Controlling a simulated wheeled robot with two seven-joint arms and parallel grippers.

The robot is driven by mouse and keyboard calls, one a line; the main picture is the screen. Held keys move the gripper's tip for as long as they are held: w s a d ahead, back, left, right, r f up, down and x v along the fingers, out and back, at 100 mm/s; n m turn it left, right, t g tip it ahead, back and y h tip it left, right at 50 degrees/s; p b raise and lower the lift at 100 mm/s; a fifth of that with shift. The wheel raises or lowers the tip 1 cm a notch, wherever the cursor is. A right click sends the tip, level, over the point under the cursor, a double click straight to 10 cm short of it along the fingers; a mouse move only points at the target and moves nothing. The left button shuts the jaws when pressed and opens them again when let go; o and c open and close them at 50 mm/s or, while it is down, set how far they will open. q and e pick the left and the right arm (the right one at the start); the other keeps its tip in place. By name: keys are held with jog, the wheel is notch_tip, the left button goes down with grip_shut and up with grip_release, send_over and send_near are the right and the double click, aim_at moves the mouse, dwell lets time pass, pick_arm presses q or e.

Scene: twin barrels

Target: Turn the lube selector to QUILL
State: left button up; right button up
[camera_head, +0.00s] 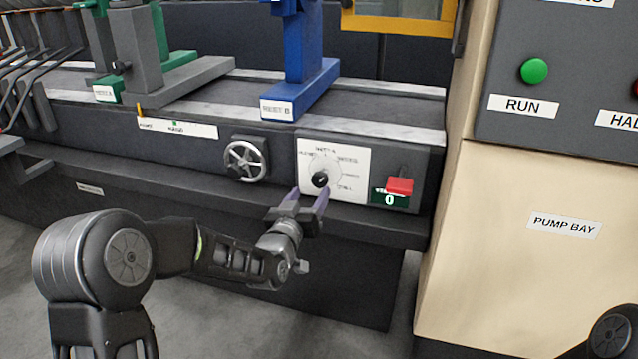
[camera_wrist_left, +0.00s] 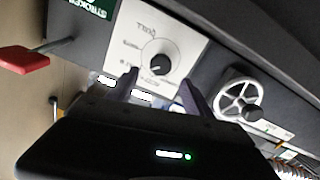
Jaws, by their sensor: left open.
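The lube selector is a black knob (camera_head: 320,180) on a white dial plate (camera_head: 348,163) with small printed labels around it. In the head view one label at the lower right of the dial looks like QUILL, though it is blurred. My left gripper (camera_head: 307,199) is open, with its fingers reaching toward the lower part of the dial. In the left wrist view the knob (camera_wrist_left: 160,64) shows beyond and between the two fingertips of the left gripper (camera_wrist_left: 158,82), with nothing held. I cannot tell whether a finger touches the plate. My right gripper is not in view.
A silver handwheel (camera_head: 246,160) is left of the dial. A red lever (camera_head: 400,186) above a green counter is at its right. A blue post (camera_head: 301,80) stands on the bed above. The beige cabinet (camera_head: 520,250) borders the right side.

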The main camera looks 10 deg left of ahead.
aim_at(319, 181)
pick_arm(q)
jog(key=shift+w+d+f+b, duration=0.15)
jog(key=shift+w+b, duration=0.1)
jog(key=shift+w, duration=1.7)
jog(key=shift+w+d+r+b, duration=0.15)
jog(key=shift+w+b, duration=0.1)
jog(key=shift+w, duration=1.65)
jog(key=shift+f, duration=0.1)
jog(key=shift+c, duration=0.2)
grip_shut()
